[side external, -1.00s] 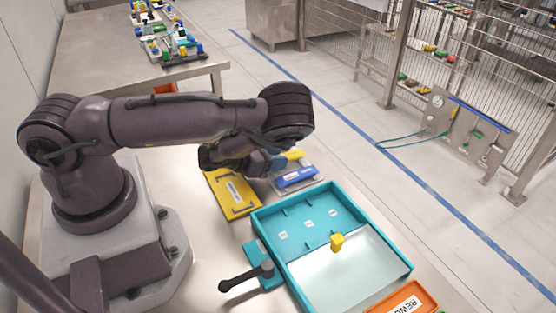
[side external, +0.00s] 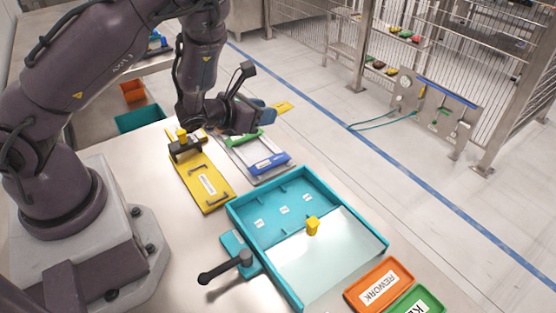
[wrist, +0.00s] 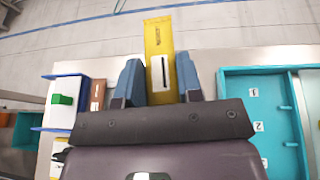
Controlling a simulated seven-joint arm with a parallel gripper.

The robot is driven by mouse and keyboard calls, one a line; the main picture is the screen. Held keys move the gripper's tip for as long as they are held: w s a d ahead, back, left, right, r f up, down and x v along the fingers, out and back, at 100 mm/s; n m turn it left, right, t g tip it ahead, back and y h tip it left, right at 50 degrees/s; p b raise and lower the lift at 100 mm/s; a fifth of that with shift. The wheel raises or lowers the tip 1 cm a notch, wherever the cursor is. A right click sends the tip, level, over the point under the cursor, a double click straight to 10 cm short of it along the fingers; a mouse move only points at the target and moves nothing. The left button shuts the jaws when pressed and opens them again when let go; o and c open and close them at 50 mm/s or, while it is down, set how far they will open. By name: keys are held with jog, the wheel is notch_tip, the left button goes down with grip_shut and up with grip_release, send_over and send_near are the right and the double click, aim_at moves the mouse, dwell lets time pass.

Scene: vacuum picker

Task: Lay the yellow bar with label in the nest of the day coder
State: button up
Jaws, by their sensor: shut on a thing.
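My gripper (side external: 268,111) is shut on a yellow bar (side external: 284,107) and holds it in the air above the back of the bench. In the wrist view the yellow bar (wrist: 160,28) stands out past the two blue fingers (wrist: 159,82), with a white label and a dark slot-like mark on its face. A yellow plate (side external: 212,194) with a white label, L-shaped dark brackets and a dark bridge with a yellow knob lies left of and nearer than my gripper. It may be the day coder; its lettering is too small to read.
A grey tray (side external: 239,151) holds a blue bar (side external: 269,163) and a green bar (side external: 245,138). A teal tray (side external: 375,237) with numbered bays and a small yellow block (side external: 312,226) stands nearer. A black lever (side external: 224,267) sticks out beside it. An orange REWORK bin (side external: 379,285) is front right.

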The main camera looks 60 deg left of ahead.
jog(key=w+d+r+m+h, duration=0.1)
jog(key=w+d+r, duration=0.2)
jog(key=d+r, duration=0.4)
notch_tip(320, 180, up, 2)
jog(key=shift+r, duration=0.15)
jog(key=n+y, duration=0.1)
send_over(247, 158)
jog(key=w+d, duration=0.2)
jog(key=w, duration=0.1)
notch_tip(247, 158, down, 8)
jog(key=shift+d+f, duration=0.1)
jog(key=shift+m+h, duration=0.5)
jog(key=shift+h, duration=0.1)
jog(key=s+a+f, duration=0.2)
jog(key=s+f, duration=0.1)
jog(key=shift+a, duration=0.1)
notch_tip(247, 158, down, 10)
jog(key=shift+r, duration=0.15)
